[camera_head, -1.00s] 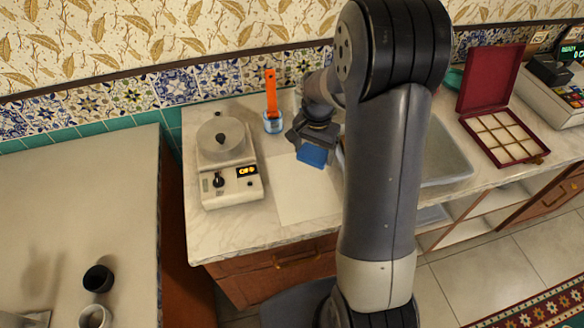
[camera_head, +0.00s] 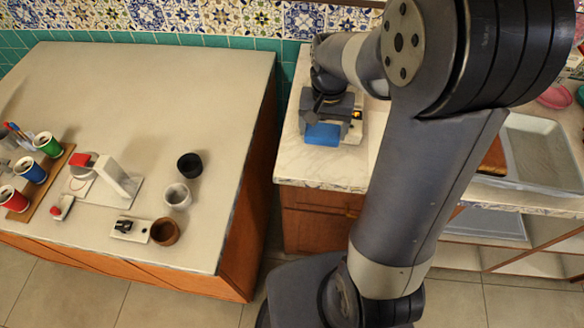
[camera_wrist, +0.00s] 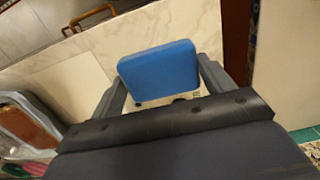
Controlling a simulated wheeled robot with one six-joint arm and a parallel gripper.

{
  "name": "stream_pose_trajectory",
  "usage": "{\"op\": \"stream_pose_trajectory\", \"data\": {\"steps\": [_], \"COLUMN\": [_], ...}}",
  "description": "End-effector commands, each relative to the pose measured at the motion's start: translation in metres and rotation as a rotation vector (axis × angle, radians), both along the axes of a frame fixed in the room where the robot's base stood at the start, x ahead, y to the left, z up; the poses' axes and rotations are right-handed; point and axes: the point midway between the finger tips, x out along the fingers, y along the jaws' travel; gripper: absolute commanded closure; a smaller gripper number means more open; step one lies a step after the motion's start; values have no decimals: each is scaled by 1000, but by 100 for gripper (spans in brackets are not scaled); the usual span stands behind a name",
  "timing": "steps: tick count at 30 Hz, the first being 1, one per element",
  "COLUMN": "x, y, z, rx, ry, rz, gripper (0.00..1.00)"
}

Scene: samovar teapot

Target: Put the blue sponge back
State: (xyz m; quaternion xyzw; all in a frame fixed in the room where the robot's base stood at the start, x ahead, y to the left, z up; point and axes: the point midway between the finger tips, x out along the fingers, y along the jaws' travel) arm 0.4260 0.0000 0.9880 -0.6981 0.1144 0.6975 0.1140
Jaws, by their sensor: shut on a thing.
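My gripper (camera_head: 322,122) is shut on the blue sponge (camera_head: 322,134) and holds it out at the fingertips, over the marble counter's left end. In the wrist view the sponge (camera_wrist: 158,72) sits between the two fingers, its broad face showing. In the head view my gripper is in front of the scale (camera_head: 357,115), of which only a part with the lit display shows. I cannot tell how high the sponge is above the scale or counter.

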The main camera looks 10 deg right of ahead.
Motion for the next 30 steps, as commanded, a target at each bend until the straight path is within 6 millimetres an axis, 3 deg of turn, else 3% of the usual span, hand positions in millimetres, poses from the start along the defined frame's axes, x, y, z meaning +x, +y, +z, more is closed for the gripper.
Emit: {"op": "stream_pose_trajectory", "data": {"steps": [9,21,30], "x": [-3,-2,-1], "y": [1,1,1], "z": [-50,-94,-99], "rx": [0,0,0], "ry": [6,3,0], "rz": [11,10,10], "gripper": [42,42,42]}}
